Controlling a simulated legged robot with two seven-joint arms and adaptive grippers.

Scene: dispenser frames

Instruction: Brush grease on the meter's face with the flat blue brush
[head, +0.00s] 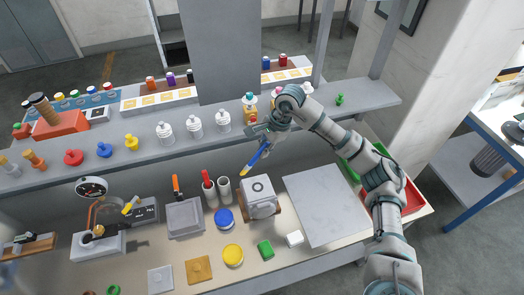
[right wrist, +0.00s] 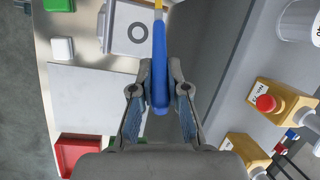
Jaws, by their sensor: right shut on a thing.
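My right gripper (head: 268,136) is shut on the blue brush (head: 258,156) and holds it in the air in front of the shelf. The brush's yellowish tip points down and left, above the back of the bench. The right wrist view shows the brush (right wrist: 159,55) between the fingers (right wrist: 159,85). A round dial meter (head: 91,187) with a dark rim stands at the left of the bench. A grey box (head: 259,196) with a ring mark on top is below the brush, apart from it. I cannot tell which container holds grease. My left gripper is not seen.
A shelf (head: 365,97) with white bottles (head: 194,126) and coloured knobs runs behind the bench. A blue lid (head: 224,218), yellow lid (head: 232,255) and green block (head: 265,249) lie near the box. A bare grey plate (head: 325,205) and a red bin (head: 411,196) are at right.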

